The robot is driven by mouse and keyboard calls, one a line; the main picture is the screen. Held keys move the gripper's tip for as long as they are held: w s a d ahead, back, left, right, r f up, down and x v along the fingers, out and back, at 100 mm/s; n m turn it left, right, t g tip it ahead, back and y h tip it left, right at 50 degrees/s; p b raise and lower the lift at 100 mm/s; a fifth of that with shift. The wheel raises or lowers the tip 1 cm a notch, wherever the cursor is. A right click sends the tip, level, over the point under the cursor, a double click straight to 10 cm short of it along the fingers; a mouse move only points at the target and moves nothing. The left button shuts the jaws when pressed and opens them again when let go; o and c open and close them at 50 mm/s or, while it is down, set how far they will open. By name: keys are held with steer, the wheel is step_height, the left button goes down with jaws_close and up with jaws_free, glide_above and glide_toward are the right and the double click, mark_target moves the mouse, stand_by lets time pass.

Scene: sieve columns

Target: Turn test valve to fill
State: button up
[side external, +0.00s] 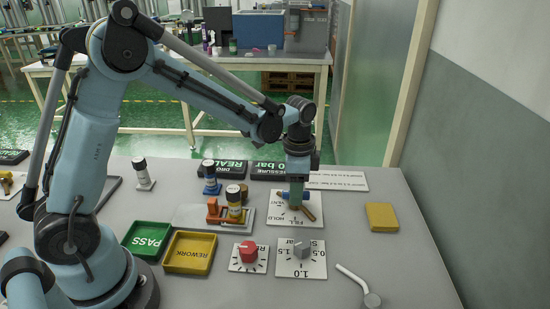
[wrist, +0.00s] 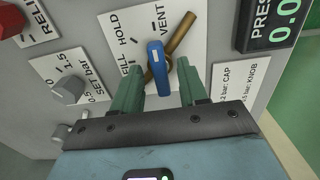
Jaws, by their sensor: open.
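The test valve has a blue handle (wrist: 158,70) over a brass pipe (wrist: 182,32) in the wrist view. It sits on a white plate (wrist: 116,62) lettered FILL, HOLD and VENT. In the side view the plate (side external: 277,214) shows with the brass pipe (side external: 309,214) and part of the blue handle (side external: 283,195). My gripper (wrist: 159,67) is open, with one green finger on each side of the blue handle and a gap on both sides. In the side view my gripper (side external: 297,194) points down over the valve and hides part of it.
A grey set knob (side external: 302,250) and red relief knob (side external: 248,252) stand in front of the valve. A column fixture (side external: 235,205) is close on the left. Pressure displays (side external: 267,171) lie behind. A yellow block (side external: 381,217) lies right, with clear table around it.

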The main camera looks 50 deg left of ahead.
jaws_close()
steer(key=shift+n, duration=0.4)
steer(key=n, duration=1.3)
steer(key=shift+n, duration=2)
